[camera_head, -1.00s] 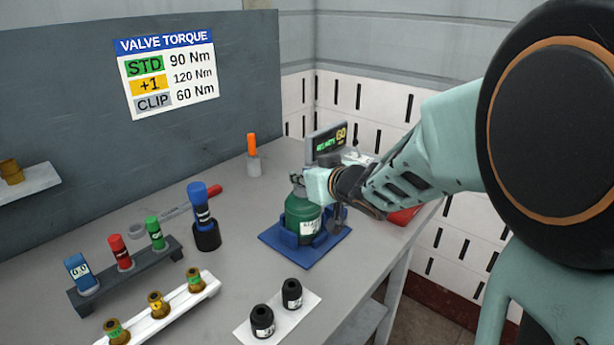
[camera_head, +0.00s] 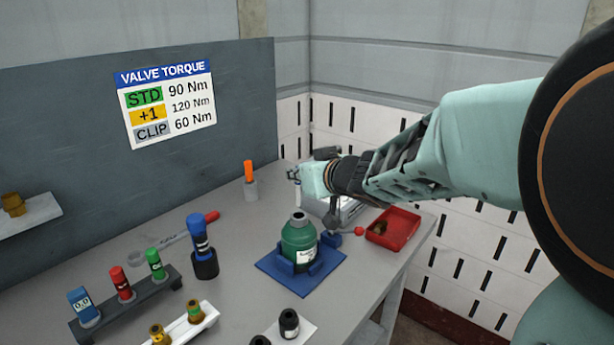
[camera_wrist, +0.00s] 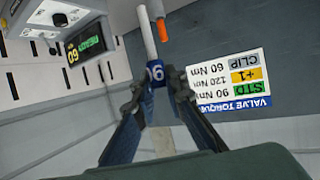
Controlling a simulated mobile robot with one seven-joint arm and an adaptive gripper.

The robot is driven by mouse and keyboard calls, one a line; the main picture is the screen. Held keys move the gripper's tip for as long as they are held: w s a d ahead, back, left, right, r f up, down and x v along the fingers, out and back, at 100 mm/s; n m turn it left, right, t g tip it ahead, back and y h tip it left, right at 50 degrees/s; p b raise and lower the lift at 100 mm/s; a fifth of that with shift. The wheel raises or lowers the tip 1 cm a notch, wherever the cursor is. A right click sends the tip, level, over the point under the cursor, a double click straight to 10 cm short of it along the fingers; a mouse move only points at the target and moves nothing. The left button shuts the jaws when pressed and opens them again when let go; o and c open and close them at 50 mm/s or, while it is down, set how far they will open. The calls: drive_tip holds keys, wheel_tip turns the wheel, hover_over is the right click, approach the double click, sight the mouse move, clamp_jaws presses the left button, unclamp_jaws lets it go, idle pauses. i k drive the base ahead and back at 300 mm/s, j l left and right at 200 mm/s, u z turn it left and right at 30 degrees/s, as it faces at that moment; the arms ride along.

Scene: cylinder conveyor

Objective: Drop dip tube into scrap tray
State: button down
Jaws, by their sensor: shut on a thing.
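My gripper (camera_wrist: 157,90) is shut on the dip tube (camera_wrist: 147,35), a thin white tube with a blue marked band between the fingertips in the wrist view. In the head view my gripper (camera_head: 296,176) is above the green cylinder (camera_head: 300,240), and the tube (camera_head: 298,194) hangs down over the cylinder's neck. Whether its lower end is clear of the neck is hard to tell. The scrap tray (camera_head: 412,220) is a red open tray to the right of the cylinder, with a small brownish piece in it.
The cylinder stands in a blue fixture (camera_head: 275,266). A display unit (camera_head: 350,208) stands behind it, partly hidden by my arm. An orange-handled tool (camera_head: 249,172) and a blue-topped tool (camera_head: 198,235) stand to the left. Racks with colored pieces fill the front left.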

sight(399, 232)
drive_tip(key=i+l, duration=0.1)
drive_tip(key=l, duration=0.25)
drive_tip(key=i+l, duration=0.15)
drive_tip(key=l, duration=0.25)
drive_tip(key=i+l, duration=0.1)
drive_tip(key=l, duration=0.25)
drive_tip(key=i+l, duration=0.15)
drive_tip(key=l, duration=0.2)
